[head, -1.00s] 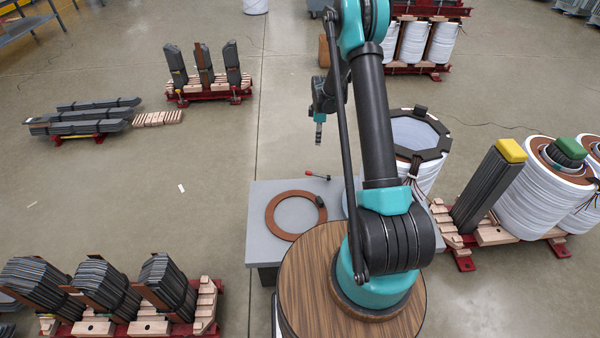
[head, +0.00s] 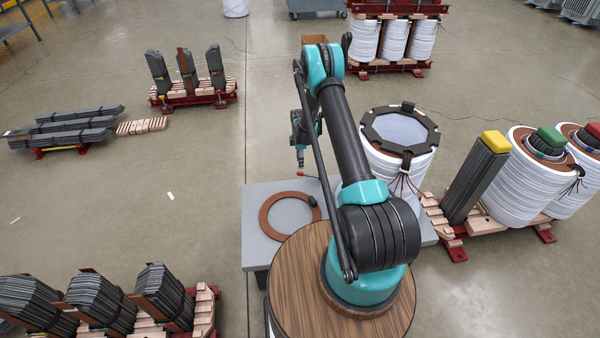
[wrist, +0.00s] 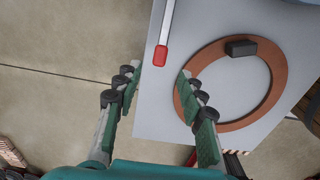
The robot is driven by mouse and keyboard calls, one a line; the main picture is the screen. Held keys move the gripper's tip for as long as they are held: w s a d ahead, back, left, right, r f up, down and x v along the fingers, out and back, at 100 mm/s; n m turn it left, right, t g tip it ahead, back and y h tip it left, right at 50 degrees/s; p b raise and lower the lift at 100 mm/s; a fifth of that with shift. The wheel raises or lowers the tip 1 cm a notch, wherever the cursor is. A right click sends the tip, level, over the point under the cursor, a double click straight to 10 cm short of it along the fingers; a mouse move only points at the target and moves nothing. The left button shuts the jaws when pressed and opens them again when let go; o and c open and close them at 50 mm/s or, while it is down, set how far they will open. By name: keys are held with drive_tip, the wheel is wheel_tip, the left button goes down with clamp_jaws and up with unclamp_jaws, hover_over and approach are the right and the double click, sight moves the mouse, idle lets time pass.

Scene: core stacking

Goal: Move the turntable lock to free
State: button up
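The lock lever is a pale metal bar with a red grip (wrist: 160,55) over the grey table. Only the red grip (head: 300,173) shows in the head view, right below my gripper (head: 300,160). In the wrist view my gripper (wrist: 158,80) is open and empty, with its two green fingers apart. The red grip lies just beyond the fingertips, between their lines and not held. The turntable ring (wrist: 212,121) is a flat brown ring with a dark block (wrist: 241,48) on it. The ring (head: 264,222) also shows in the head view. The lever's pivot is hidden.
The grey table (head: 253,248) stands beside the round wooden top (head: 300,290) under my arm. A white coil with a black octagonal frame (head: 370,130) stands at right. Racks of dark core stacks (head: 90,305) stand front left.

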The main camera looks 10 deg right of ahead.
sight(300, 172)
wheel_tip(300, 172, down, 8)
drive_tip(key=shift+r, duration=0.15)
idle(0.3)
clamp_jaws()
